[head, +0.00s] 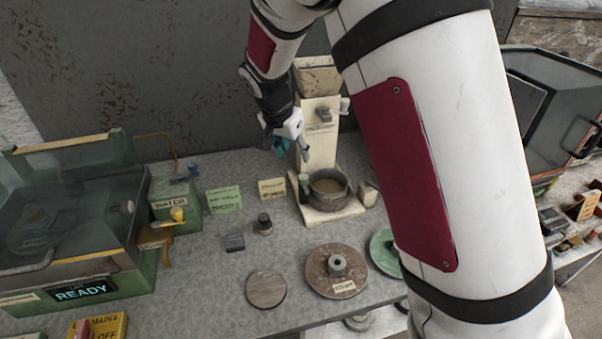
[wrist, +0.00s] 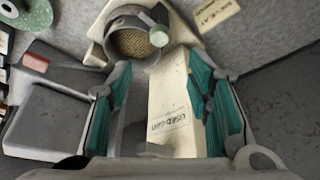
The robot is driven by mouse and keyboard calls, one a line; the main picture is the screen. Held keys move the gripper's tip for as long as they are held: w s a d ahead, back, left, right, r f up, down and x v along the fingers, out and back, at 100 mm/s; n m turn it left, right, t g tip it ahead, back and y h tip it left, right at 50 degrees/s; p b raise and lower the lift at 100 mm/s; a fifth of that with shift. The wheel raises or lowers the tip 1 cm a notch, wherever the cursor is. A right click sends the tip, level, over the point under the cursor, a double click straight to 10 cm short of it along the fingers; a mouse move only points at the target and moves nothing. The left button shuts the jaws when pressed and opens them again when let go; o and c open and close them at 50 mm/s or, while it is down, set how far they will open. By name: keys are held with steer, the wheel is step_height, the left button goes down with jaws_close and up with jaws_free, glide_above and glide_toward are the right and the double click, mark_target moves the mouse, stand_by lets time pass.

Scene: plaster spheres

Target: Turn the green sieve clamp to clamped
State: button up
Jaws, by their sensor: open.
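The green sieve clamp (head: 304,181) is a small upright piece at the left rim of the round grey sieve (head: 330,200). The sieve has tan mesh or grit inside and stands on the cream base of a cream post. In the wrist view the clamp (wrist: 160,27) sits against the sieve rim (wrist: 112,28), beyond my fingertips. I cannot tell its exact turn. My gripper (head: 293,149) is open and empty, above and slightly left of the clamp, in front of the post. In the wrist view my gripper (wrist: 160,85) has its teal-padded fingers wide apart, with the post between them.
The cream post (head: 320,140) carries a hopper and stands close behind my gripper. A dark knobbed weight (head: 264,224) and a brown disc (head: 325,277) lie in front. My arm hides the right side.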

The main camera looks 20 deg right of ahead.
mark_target(303, 177)
steer(key=p+x, duration=0.1)
steer(key=x, duration=1.1)
steer(key=shift+f, duration=0.25)
jaws_close()
